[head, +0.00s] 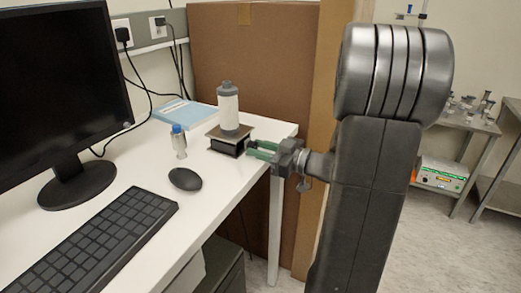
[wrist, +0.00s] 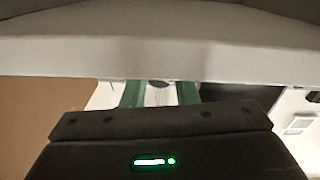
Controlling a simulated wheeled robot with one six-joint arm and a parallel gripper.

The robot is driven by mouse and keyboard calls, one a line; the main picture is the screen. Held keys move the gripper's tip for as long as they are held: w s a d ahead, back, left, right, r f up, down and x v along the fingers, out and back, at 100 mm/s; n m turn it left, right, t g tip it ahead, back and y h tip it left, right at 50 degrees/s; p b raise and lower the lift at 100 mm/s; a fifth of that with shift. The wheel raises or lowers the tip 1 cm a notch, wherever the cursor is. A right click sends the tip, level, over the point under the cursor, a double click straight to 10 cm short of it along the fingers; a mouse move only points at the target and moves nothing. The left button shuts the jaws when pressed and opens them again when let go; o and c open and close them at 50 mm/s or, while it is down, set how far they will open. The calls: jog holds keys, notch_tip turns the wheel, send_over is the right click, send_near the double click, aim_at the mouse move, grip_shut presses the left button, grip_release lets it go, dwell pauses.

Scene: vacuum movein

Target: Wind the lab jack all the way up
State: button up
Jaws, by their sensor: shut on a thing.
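The lab jack (head: 226,146) stands low near the right edge of the white desk, with its dark top plate close above its base. A white cylinder with a grey cap (head: 228,108) stands upright on the plate. My gripper (head: 252,148) reaches in from the right with its green fingers at the jack's right side. The fingers are shut on the jack's knob, which is mostly hidden in the head view. In the wrist view my green fingers (wrist: 160,93) flank a small dark rounded part, probably the knob (wrist: 160,84); the rest is hidden.
A blue-capped vial (head: 179,142) and a black mouse (head: 185,179) stand left of the jack. A blue book (head: 184,112) lies behind. The keyboard (head: 100,240) and monitor (head: 60,90) fill the left. A brown panel (head: 255,60) rises behind the desk.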

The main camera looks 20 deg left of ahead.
jog(key=shift+f+m+b, duration=0.15)
jog(key=shift+m+b, duration=0.35)
jog(key=shift+b, duration=0.2)
jog(key=shift+m+b, duration=0.6)
jog(key=shift+m, duration=0.4)
jog(key=shift+r, duration=0.2)
jog(key=o, duration=1)
jog(key=shift+d, duration=0.15)
jog(key=s+d, duration=0.1)
jog(key=d, duration=1.2)
jog(key=shift+d+b, duration=0.25)
jog(key=shift+b, duration=0.05)
